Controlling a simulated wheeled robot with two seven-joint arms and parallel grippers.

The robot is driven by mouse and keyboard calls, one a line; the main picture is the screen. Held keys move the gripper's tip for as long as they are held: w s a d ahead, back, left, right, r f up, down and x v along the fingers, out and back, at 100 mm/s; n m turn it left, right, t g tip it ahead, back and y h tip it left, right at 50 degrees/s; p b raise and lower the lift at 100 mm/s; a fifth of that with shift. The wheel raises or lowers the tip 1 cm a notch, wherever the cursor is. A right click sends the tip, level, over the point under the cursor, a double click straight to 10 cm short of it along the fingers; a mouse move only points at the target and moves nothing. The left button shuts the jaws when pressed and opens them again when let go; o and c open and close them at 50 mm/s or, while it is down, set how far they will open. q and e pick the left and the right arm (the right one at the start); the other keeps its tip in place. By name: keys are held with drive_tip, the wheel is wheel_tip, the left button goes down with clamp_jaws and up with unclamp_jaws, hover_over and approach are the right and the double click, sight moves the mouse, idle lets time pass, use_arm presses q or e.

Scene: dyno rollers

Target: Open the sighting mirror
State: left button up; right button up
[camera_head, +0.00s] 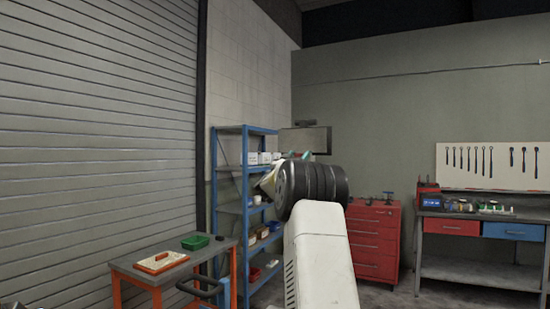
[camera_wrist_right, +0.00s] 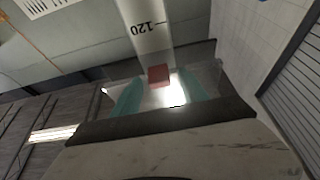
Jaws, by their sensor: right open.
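My right arm rises from the bottom centre of the head view. Its black wrist hides most of my right gripper (camera_head: 300,155), of which only teal bits show. In the right wrist view my right gripper (camera_wrist_right: 160,93) is open, with teal fingertips apart. Between them show a small red block (camera_wrist_right: 158,75) and a bright patch. I cannot tell for sure which part is the sighting mirror. A dark flat panel (camera_head: 318,138) shows just beyond the gripper in the head view. My left gripper is not in view.
A blue shelf rack (camera_head: 245,150) with boxes stands behind to the left. An orange-legged table (camera_head: 212,250) carries a green tray (camera_head: 195,241). A red tool cabinet (camera_head: 375,240) and a workbench (camera_head: 485,268) stand to the right. A roller shutter (camera_head: 95,130) closes the left side.

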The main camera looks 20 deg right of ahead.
drive_tip(key=shift+c, duration=0.4)
clamp_jaws()
idle(0.9)
